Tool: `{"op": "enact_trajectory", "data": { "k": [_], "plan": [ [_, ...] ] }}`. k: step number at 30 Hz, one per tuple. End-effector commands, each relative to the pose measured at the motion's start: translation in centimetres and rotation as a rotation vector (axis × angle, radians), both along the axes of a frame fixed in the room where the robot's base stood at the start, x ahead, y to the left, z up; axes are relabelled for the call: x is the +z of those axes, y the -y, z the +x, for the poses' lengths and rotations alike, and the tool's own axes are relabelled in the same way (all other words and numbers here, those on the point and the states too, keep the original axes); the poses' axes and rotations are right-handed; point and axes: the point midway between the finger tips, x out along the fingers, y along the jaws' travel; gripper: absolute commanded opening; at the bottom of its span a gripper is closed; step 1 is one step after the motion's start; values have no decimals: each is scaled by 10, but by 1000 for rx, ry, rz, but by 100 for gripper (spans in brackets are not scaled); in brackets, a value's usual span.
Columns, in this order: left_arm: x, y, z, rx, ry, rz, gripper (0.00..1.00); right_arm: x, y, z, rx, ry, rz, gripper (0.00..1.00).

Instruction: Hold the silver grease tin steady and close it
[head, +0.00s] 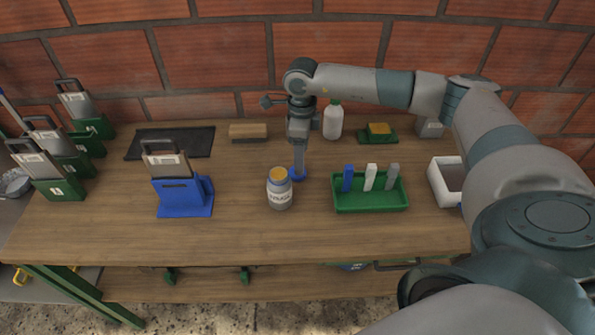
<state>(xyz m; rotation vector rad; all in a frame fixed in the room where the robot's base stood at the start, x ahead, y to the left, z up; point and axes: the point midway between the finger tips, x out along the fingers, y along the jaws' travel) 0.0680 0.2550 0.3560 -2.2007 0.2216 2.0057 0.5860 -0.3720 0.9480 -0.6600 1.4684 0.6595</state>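The silver grease tin (279,194) stands upright on the wooden bench with a pale printed label. Its top shows an orange-yellow surface, and no lid is visible on it. My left gripper is not in view.
A green tray (371,207) with blue, white and grey pieces stands right of the tin. A blue holder (183,197) stands left. The bench front is clear.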

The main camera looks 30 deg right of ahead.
Motion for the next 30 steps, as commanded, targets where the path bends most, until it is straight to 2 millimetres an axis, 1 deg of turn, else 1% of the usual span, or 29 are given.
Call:
{"op": "enact_trajectory", "data": {
  "k": [5,8,14,18,21,23,30],
  "plan": [
    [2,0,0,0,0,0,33,0,-1,0,0,-1,1,61],
    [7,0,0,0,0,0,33,-4,-2,0,-1,-2,1,61],
    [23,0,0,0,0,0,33,-20,-8,1,0,-4,0,61],
    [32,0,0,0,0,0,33,-38,-10,2,0,-4,0,61],
    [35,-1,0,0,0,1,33,-47,-10,2,-1,-3,0,61],
    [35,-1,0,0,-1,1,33,-50,-10,2,-1,-1,1,61],
    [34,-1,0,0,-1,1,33,-52,-10,2,0,0,1,61]
  ]
}}
